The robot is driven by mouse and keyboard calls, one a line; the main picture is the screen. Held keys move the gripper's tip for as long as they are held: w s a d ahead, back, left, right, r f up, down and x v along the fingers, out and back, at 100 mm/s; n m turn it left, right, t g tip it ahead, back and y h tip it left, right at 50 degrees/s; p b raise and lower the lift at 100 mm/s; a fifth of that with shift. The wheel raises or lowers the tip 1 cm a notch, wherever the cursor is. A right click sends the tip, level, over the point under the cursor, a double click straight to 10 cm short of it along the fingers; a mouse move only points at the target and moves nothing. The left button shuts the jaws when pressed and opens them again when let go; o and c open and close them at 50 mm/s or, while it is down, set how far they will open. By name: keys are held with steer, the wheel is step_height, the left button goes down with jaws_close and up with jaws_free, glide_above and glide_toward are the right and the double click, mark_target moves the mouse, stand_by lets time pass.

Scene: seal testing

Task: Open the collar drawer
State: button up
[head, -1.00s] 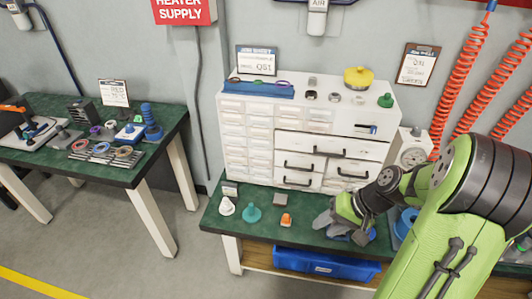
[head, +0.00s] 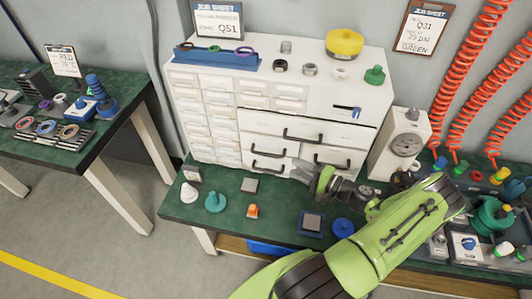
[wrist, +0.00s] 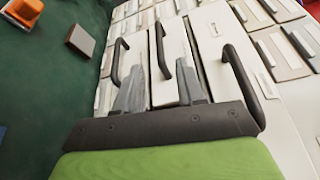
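The white drawer cabinet (head: 225,125) stands on the green bench. Its wide upper drawer has a dark handle (head: 303,137). Below are two small stacked left drawers with handles (head: 270,152) and a right drawer with a handle (head: 332,164). All look shut; I cannot read which is the collar drawer. My gripper (head: 302,168) is open and empty in front of the lower drawers. In the wrist view its fingers (wrist: 160,82) are spread, with the upper small drawer's handle (wrist: 161,45) appearing between their tips. I cannot tell whether they reach around it.
An orange part (head: 253,211), a grey block (head: 249,185) and a teal cone (head: 215,202) lie on the bench left of my arm. A gauge box (head: 405,140) stands right of the cabinet. A blue tray (head: 218,59) and several fittings sit on top.

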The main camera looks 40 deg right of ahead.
mark_target(268, 154)
steer(key=b+x, duration=0.1)
steer(key=x, duration=1.1)
steer(key=shift+w+f, duration=0.1)
steer(key=shift+f, duration=0.1)
jaws_close()
